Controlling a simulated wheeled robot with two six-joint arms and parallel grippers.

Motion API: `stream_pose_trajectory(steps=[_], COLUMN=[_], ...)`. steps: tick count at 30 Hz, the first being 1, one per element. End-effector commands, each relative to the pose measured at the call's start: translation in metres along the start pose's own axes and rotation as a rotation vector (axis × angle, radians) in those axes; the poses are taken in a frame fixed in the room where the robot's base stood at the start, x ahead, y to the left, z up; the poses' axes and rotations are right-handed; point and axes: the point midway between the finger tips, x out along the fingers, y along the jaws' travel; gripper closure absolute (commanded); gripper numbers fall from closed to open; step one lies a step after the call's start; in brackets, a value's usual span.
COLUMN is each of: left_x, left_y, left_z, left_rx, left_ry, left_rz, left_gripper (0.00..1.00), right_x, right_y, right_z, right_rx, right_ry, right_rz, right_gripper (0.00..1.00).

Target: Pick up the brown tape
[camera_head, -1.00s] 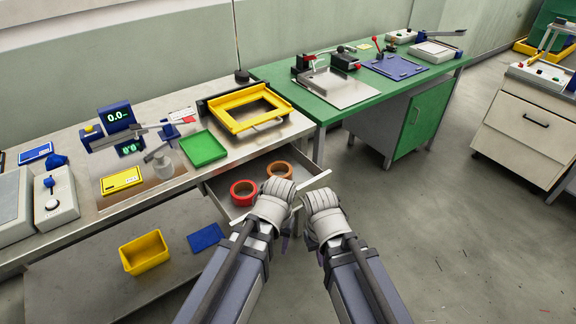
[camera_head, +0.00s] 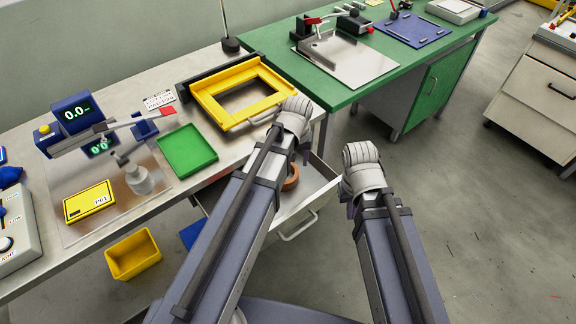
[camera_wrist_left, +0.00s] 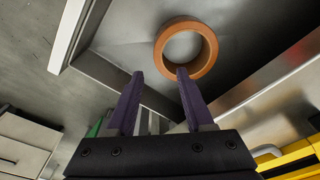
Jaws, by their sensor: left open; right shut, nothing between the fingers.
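The brown tape (camera_head: 292,178) is an orange-brown ring lying in the open drawer (camera_head: 318,188), partly hidden behind my left arm. The left wrist view shows the whole tape (camera_wrist_left: 208,52) flat on the grey drawer floor, beyond the fingertips and slightly right of centre. My left gripper (camera_wrist_left: 160,74) is open and empty, and one fingertip overlaps the ring's near edge in that view. In the head view the left gripper (camera_head: 292,118) is over the drawer, its fingers hidden. My right gripper (camera_head: 360,170) is shut and empty, right of the drawer.
A yellow frame (camera_head: 205,103) stands on the bench just left of my left gripper. A green tray (camera_head: 186,150) lies nearer. The drawer's handle (camera_head: 298,228) faces the open floor. A green table (camera_head: 350,95) stands behind. A yellow bin (camera_head: 133,255) sits below the bench.

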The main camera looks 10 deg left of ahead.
Motion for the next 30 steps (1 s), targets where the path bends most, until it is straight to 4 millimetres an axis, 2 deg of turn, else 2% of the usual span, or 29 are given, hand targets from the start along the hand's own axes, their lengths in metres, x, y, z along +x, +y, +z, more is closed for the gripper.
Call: stream_pose_trajectory(steps=[5, 13, 22, 30], left_x=[0.003, 0.026, 0.031, 0.06], left_y=[0.0, 0.0, 0.001, 0.003], left_z=[0.0, 0.001, 0.001, 0.005], left_rx=[-0.001, 0.0, 0.0, 0.0], left_ry=[0.0, 0.0, 0.0, 0.0], left_rz=[0.0, 0.0, 0.0, 0.0], left_gripper=[0.47, 0.47, 0.47, 0.47], right_x=[0.003, 0.026, 0.031, 0.06], right_y=[0.0, -0.003, -0.003, -0.006], right_z=[0.0, -0.002, -0.002, -0.004], right_rx=[0.0, 0.0, 0.0, 0.0], right_ry=[0.0, 0.0, 0.0, 0.0], right_rz=[0.0, 0.0, 0.0, 0.0], right_gripper=[1.0, 1.0, 1.0, 1.0])
